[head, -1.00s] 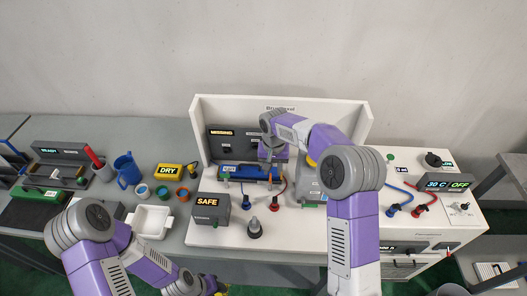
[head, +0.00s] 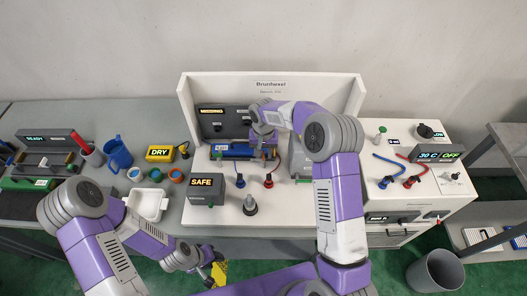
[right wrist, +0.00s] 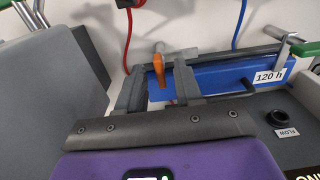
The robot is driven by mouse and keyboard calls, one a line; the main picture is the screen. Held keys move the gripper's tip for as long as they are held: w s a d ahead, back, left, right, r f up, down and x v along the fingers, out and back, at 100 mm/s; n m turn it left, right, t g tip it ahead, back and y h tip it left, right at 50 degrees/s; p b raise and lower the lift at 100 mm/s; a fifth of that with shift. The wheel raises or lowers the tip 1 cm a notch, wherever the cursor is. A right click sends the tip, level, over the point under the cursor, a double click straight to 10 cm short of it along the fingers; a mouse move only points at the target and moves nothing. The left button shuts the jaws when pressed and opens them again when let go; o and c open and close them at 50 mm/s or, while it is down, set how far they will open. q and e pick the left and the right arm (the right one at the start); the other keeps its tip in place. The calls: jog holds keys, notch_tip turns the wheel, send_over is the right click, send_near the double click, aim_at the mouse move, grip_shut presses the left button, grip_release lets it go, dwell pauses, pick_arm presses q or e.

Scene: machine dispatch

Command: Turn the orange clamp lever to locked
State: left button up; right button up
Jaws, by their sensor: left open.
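The orange clamp lever (right wrist: 160,68) shows in the right wrist view, standing in front of the blue block (right wrist: 212,78) labelled "120 h". My right gripper (right wrist: 157,78) is open, with one finger on each side of the lever and visible gaps beside it. In the head view my right gripper (head: 262,150) is at the right end of the blue block (head: 237,153) inside the white fixture; the lever is too small or hidden to make out there. My left gripper (head: 212,270) is open and low at the table's front edge, away from the fixture.
The white fixture (head: 190,110) has a back wall and side walls around the block. A white tray (head: 148,205) and cups lie left. A grey bin (head: 436,270) is on the floor.

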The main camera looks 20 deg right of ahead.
jog(key=shift+c, duration=0.3)
grip_shut()
